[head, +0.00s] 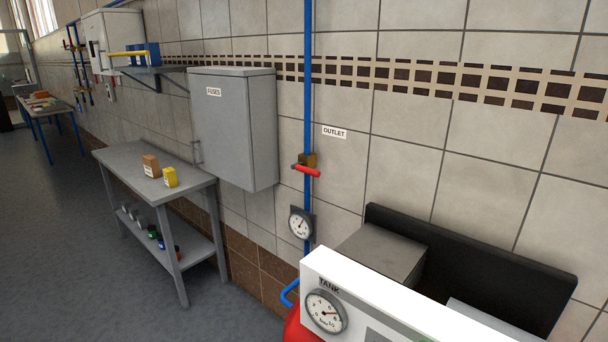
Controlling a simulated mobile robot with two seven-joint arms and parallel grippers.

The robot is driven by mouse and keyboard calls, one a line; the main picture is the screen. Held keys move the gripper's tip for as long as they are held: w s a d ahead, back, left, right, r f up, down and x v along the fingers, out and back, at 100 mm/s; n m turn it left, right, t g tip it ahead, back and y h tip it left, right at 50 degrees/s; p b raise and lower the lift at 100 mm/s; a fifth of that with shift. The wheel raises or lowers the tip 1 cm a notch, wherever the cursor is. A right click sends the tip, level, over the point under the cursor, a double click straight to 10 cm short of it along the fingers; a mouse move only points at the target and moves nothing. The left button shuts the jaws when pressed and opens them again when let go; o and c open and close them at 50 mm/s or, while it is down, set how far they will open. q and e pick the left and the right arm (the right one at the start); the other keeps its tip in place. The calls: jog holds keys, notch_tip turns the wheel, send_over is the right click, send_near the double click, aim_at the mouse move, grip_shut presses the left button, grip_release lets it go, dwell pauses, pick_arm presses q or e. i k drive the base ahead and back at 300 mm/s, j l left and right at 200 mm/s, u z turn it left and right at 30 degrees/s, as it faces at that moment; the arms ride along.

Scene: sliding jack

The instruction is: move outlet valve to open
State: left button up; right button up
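The outlet valve (307,169) sits on a vertical blue pipe (308,95) on the tiled wall, just right of the grey cabinet. It has a brass body and a red handle that lies crosswise to the pipe. The OUTLET label (334,132) is on the wall above and right of it. A round gauge (300,224) is mounted on the pipe below the valve. Neither of my grippers shows in the head view.
A grey FUSES cabinet (234,128) projects from the wall left of the valve. A white panel with a TANK gauge (326,311) and a red tank (297,326) stand below. A grey table (130,160) with small boxes is at left. Floor is clear further left.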

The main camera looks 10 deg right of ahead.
aim_at(298, 166)
jog(key=i+j+z, duration=0.1)
jog(key=j, duration=0.25)
jog(key=i+j, duration=0.3)
jog(key=i+j+z, duration=0.15)
jog(key=j, duration=0.2)
jog(key=i+j+z, duration=0.1)
jog(key=i+j, duration=0.3)
jog(key=j, duration=0.35)
jog(key=z, duration=0.05)
